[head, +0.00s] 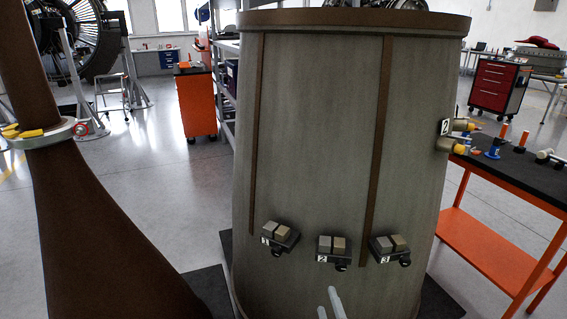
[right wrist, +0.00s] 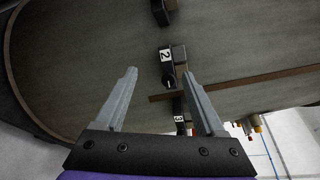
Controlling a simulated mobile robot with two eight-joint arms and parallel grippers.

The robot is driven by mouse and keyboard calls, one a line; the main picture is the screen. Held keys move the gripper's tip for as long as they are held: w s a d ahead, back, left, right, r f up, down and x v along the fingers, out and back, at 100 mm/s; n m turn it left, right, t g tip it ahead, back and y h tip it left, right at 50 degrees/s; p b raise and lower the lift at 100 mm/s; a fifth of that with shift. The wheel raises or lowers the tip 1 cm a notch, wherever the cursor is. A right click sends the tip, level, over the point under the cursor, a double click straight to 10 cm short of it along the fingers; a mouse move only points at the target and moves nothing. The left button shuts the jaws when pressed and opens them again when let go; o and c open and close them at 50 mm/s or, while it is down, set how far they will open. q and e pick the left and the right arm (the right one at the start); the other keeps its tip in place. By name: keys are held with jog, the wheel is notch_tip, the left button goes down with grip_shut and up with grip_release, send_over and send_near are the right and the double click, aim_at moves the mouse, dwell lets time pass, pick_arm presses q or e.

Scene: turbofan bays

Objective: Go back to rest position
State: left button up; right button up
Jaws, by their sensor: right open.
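My right gripper (head: 328,303) shows at the bottom of the head view as two pale grey fingers in front of the large grey casing (head: 320,130). In the right wrist view the same gripper (right wrist: 159,74) has its fingers spread apart with nothing held between them. The casing surface and the block labelled 2 (right wrist: 167,68) lie beyond the fingertips there; I cannot tell the exact distance. My left gripper is in neither view.
Small blocks labelled 1 (head: 279,238), 2 (head: 332,251) and 3 (head: 389,249) stick out low on the casing. A brown tapered column (head: 95,220) stands at left. An orange bench (head: 500,240) with a black top stands at right. Open floor shows at back left.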

jog(key=s+d+f+n+g, duration=0.2)
jog(key=s+n+g, duration=0.2)
jog(key=s+n, duration=0.35)
jog(key=s+d+f+n+g+h, duration=0.1)
jog(key=s+d+f+n+g, duration=0.2)
jog(key=s+n, duration=0.5)
jog(key=s+d+f+n+g, duration=0.1)
jog(key=s+f+n+g, duration=0.1)
jog(key=s+n+g, duration=0.55)
pick_arm(q)
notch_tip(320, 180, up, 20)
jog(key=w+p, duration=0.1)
jog(key=p, duration=1.6)
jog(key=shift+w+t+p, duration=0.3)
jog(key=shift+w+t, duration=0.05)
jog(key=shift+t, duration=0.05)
pick_arm(e)
notch_tip(320, 180, up, 20)
jog(key=m+t, duration=0.1)
jog(key=t, duration=0.2)
jog(key=shift+w+f+m, duration=0.2)
jog(key=shift+w+m, duration=0.05)
jog(key=shift+m, duration=0.15)
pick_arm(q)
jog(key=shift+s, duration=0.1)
pick_arm(e)
jog(key=shift+s+t, duration=0.1)
jog(key=shift+t, duration=0.15)
